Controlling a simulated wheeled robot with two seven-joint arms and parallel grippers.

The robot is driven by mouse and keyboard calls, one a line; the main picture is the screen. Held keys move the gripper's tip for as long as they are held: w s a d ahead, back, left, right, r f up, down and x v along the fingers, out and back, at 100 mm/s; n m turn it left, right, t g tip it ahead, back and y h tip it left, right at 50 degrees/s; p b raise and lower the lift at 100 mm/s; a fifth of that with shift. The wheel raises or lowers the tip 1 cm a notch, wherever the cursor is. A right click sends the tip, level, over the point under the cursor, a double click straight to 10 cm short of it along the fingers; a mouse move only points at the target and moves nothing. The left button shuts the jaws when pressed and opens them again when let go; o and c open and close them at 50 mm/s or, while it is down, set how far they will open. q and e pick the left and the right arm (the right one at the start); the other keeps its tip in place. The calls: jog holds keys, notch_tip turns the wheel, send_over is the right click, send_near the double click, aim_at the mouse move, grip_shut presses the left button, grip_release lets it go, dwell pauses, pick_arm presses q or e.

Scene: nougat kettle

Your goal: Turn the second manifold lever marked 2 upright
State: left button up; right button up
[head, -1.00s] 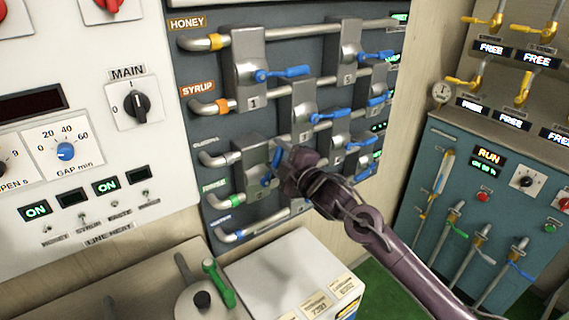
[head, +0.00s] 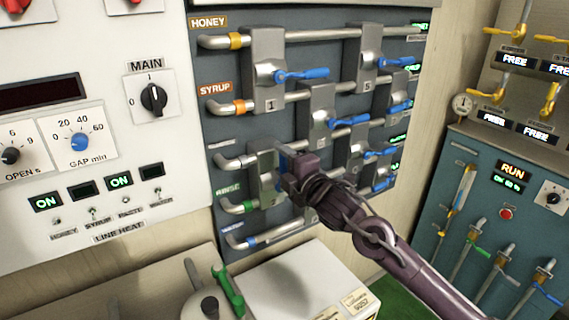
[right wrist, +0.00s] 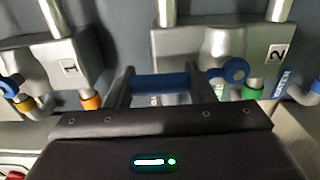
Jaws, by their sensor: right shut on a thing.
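The valve marked 2 is a grey block (head: 266,182) at the lower left of the manifold. In the right wrist view its block (right wrist: 205,45) with the "2" plate is at the upper right. Its blue lever (right wrist: 160,84) runs straight out from the round blue hub (right wrist: 236,70), square to the pipes, so it looks about upright on the panel. My right gripper (head: 289,163) is shut on this lever, with one finger on each side. In the head view the gripper hides most of the lever. My left gripper is out of view.
Valve 1 (head: 268,75), with its blue lever sideways, is above. Several other blue-levered valves stand close to the right. A white box (head: 290,280) and a green handle (head: 228,290) are below. A teal panel (head: 440,210) is at the right.

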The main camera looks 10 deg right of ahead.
aim_at(286, 166)
jog(key=shift+f, duration=0.1)
jog(key=o, duration=1.4)
jog(key=shift+s+d, duration=0.1)
jog(key=shift+s, duration=0.2)
jog(key=b+v, duration=0.2)
jog(key=v, duration=0.4)
jog(key=shift+s, duration=0.2)
jog(key=shift+s+d, duration=0.15)
jog(key=shift+s, duration=0.25)
